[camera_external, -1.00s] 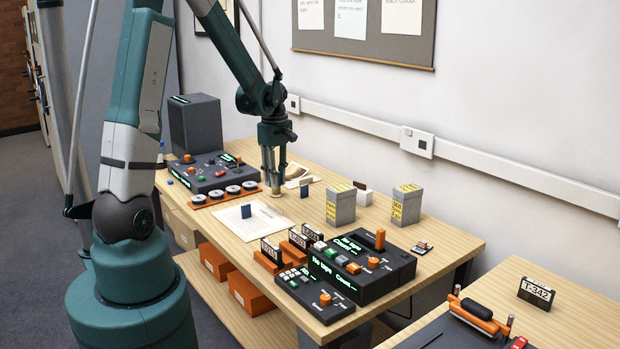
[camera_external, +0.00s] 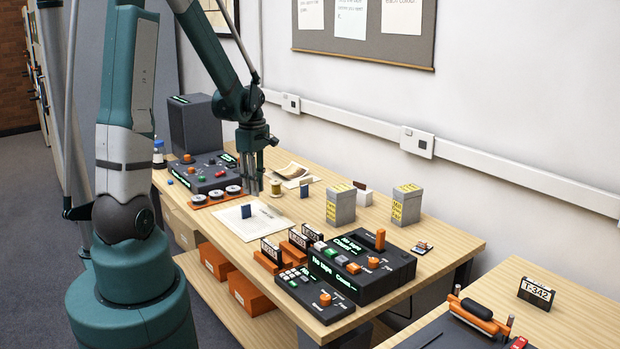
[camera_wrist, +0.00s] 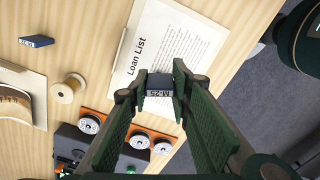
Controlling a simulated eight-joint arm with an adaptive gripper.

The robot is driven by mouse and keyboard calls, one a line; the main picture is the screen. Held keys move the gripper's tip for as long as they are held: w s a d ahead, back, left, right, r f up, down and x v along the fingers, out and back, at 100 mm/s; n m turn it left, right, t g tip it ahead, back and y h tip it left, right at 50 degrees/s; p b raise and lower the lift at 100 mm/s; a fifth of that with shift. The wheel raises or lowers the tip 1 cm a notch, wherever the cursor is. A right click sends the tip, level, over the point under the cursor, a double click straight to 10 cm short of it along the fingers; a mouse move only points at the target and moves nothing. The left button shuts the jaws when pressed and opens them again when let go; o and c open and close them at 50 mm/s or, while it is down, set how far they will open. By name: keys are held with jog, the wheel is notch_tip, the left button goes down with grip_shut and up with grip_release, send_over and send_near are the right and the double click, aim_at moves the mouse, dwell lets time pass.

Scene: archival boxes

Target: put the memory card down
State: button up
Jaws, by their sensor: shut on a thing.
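A thread spool (camera_external: 277,188) stands close right of my gripper. An orange strip of reels (camera_external: 216,194) and a dark control console (camera_external: 205,173) lie to the left. Grey boxes (camera_external: 341,205) and black tape machines (camera_external: 350,275) stand right.

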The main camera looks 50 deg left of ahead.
send_over(257, 219)
jog(key=shift+d+f+b, duration=0.15)
jog(key=shift+f+b, duration=0.3)
jog(key=shift+f, duration=2.35)
jog(key=shift+f, duration=0.1)
jog(key=shift+f+b, duration=0.4)
jog(key=shift+f, duration=1.6)
jog(key=shift+f, duration=0.2)
jog(key=o, duration=0.8)
jog(key=shift+r, duration=0.3)
jog(key=shift+r+p, duration=1)
jog(key=shift+r, duration=4.95)
